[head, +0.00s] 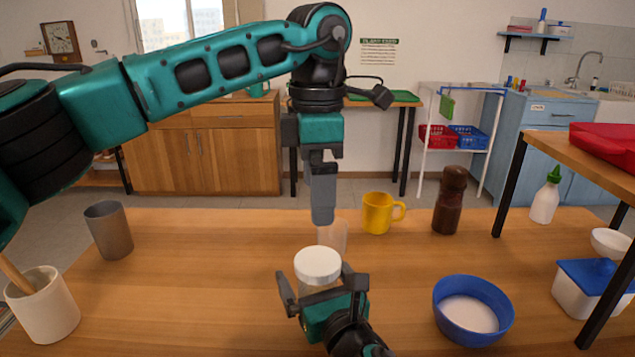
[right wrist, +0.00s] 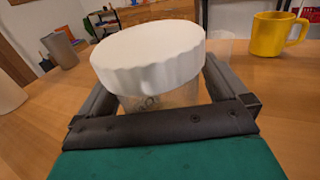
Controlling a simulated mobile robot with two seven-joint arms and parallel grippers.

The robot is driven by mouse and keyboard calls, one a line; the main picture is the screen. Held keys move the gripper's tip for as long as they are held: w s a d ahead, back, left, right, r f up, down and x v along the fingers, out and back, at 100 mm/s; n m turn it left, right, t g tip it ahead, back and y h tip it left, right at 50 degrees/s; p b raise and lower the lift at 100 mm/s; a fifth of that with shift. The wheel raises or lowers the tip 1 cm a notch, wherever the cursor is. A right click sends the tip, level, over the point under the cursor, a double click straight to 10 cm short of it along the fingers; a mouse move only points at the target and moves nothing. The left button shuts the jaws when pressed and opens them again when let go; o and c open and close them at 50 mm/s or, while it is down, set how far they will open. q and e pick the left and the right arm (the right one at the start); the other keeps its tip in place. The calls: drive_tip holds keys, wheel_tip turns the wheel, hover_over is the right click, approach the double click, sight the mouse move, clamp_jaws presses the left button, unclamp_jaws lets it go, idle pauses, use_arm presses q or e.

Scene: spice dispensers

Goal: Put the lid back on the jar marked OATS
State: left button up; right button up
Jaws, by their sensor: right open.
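A white ribbed lid (head: 318,263) sits over the mouth of a clear jar (head: 312,287) at the front middle of the table. In the right wrist view the lid (right wrist: 148,55) looks seated on the jar (right wrist: 160,102), perhaps slightly tilted. Any OATS marking is not readable. My right gripper (head: 316,282) is open, with one finger on each side of the jar just below the lid. My left gripper (head: 322,218) points down behind the lid, apart from it, and appears empty. Its fingers are seen edge-on, so its opening is unclear.
A clear cup (head: 333,238) stands just below my left gripper. A yellow mug (head: 377,214), brown grinder (head: 449,203) and blue bowl (head: 487,292) stand to the right. A grey cup (head: 109,231) and cream pot (head: 46,308) stand left. The table between is clear.

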drive_tip(key=p+v, duration=0.1)
drive_tip(key=v, duration=1.2)
drive_tip(key=shift+f, duration=0.1)
